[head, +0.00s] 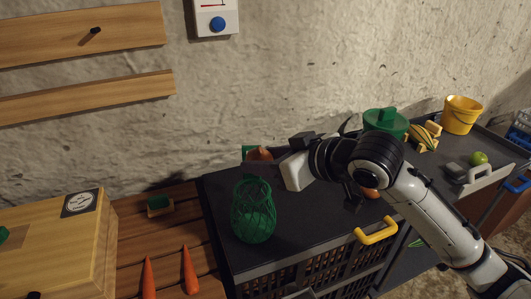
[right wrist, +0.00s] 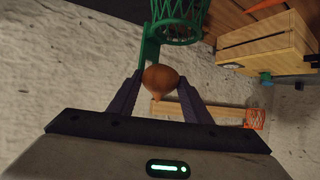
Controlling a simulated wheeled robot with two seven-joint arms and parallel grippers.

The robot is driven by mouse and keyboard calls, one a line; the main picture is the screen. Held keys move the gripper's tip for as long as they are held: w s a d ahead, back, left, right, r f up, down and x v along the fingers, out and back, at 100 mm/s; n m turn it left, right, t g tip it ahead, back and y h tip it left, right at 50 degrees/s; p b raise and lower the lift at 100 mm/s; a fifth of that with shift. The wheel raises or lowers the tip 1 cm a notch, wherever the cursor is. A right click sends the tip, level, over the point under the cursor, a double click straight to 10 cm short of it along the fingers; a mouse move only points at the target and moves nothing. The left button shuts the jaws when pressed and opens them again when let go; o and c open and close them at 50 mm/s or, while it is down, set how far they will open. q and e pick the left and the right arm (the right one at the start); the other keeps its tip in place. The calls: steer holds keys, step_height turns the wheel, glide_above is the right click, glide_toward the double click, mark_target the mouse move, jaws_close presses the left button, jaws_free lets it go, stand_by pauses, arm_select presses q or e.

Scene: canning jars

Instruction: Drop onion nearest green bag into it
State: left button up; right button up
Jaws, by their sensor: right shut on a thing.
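My right gripper (right wrist: 162,97) is shut on a brown onion (right wrist: 161,79), held between its two fingers in the right wrist view. In the head view the held onion (head: 262,154) shows just behind the green mesh bag, at the gripper's tip. The green mesh bag (head: 254,212) stands upright on the dark counter, and its ring and netting (right wrist: 180,20) show beyond the onion in the right wrist view. Another onion (head: 369,192) is partly hidden behind my right arm. My left gripper is not in view.
The dark counter (head: 300,232) has a yellow handle (head: 377,232) on its front. To the right are a green lidded pot (head: 386,122), bananas (head: 422,138), a yellow bucket (head: 462,114) and a green apple (head: 479,158). A wooden box (head: 55,240) and carrots (head: 190,270) lie left.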

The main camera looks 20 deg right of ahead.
steer(key=o, duration=0.9)
steer(key=shift+c, duration=0.2)
steer(key=v, duration=1)
steer(key=shift+b, duration=0.3)
steer(key=shift+s, duration=0.1)
